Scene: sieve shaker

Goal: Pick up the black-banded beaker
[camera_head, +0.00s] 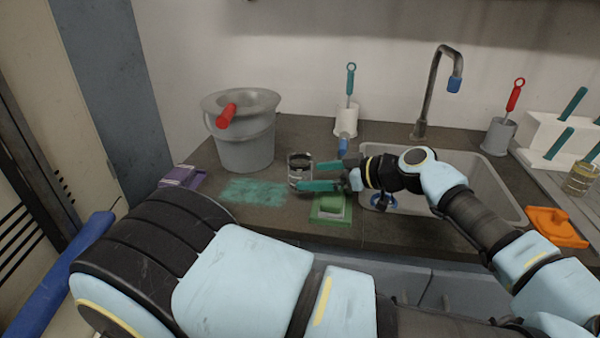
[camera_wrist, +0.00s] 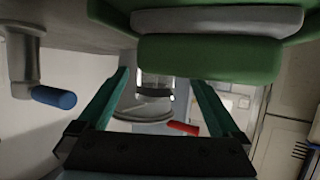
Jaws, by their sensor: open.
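The black-banded beaker (camera_head: 299,172) is a clear glass with a dark band near its top. It stands upright on the dark counter, left of the sink. My gripper (camera_head: 308,176) is open, reaching in from the right with its two teal fingers level and low. The fingertips are at the beaker's right side, one behind and one in front; I cannot tell whether they touch it.
A green block on a green tray (camera_head: 330,217) sits just in front of my gripper. A grey bucket (camera_head: 245,145) with a red handle stands behind left. Teal powder (camera_head: 255,192) lies left of the beaker. The sink (camera_head: 497,190) and faucet (camera_head: 430,95) are right.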

